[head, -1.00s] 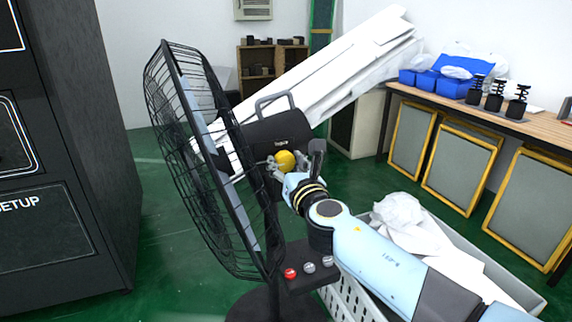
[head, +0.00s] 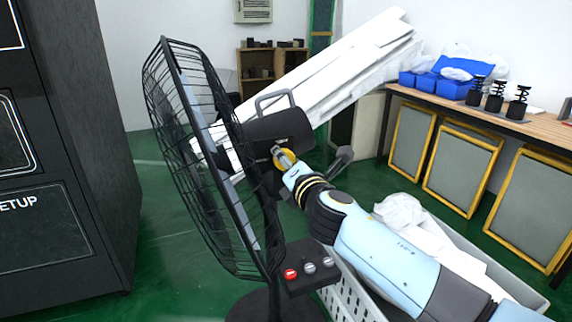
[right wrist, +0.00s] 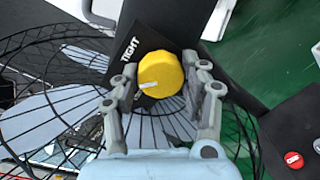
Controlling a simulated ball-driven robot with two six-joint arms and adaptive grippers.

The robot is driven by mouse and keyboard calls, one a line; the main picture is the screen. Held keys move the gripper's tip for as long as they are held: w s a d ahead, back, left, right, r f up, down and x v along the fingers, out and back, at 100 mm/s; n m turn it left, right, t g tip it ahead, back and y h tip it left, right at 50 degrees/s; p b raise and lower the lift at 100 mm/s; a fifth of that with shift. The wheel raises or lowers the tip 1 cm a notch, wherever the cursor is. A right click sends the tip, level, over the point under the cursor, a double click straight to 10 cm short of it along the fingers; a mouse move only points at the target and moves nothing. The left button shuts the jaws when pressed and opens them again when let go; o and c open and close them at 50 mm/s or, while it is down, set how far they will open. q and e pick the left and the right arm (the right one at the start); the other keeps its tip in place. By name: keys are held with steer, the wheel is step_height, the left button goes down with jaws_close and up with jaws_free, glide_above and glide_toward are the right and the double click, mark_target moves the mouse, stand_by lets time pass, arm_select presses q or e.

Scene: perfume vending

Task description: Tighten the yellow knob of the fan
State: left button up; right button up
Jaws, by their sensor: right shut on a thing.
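The yellow knob (head: 290,161) sits on the side of the black motor housing (head: 272,128) of the standing fan (head: 200,165). My right gripper (head: 281,155) is at the knob, its fingers on it. In the right wrist view the knob (right wrist: 160,70) lies between the two fingers of my right gripper (right wrist: 161,86), which is shut on it. A pale pointer mark on the knob points to the left in that view. The word TIGHT is printed on the black panel (right wrist: 122,62) beside the knob. My left gripper is not in view.
The fan's base box (head: 308,277) has one red and two grey buttons. A grey crate (head: 360,295) with white wrapping stands right of the fan, below my right arm. A dark cabinet (head: 60,170) is at the left. A wooden table (head: 425,103) stands at the back right.

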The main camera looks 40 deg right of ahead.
steer(key=shift+f+m+y+b, duration=0.15)
steer(key=shift+m+b, duration=0.45)
steer(key=shift+m, duration=1.6)
steer(key=shift+r+m+y+b, duration=0.15)
steer(key=shift+m+b, duration=0.45)
steer(key=shift+m, duration=1.6)
steer(key=shift+f, duration=0.1)
steer(key=o, duration=1.2)
steer(key=v, duration=1.2)
steer(key=shift+d, duration=0.1)
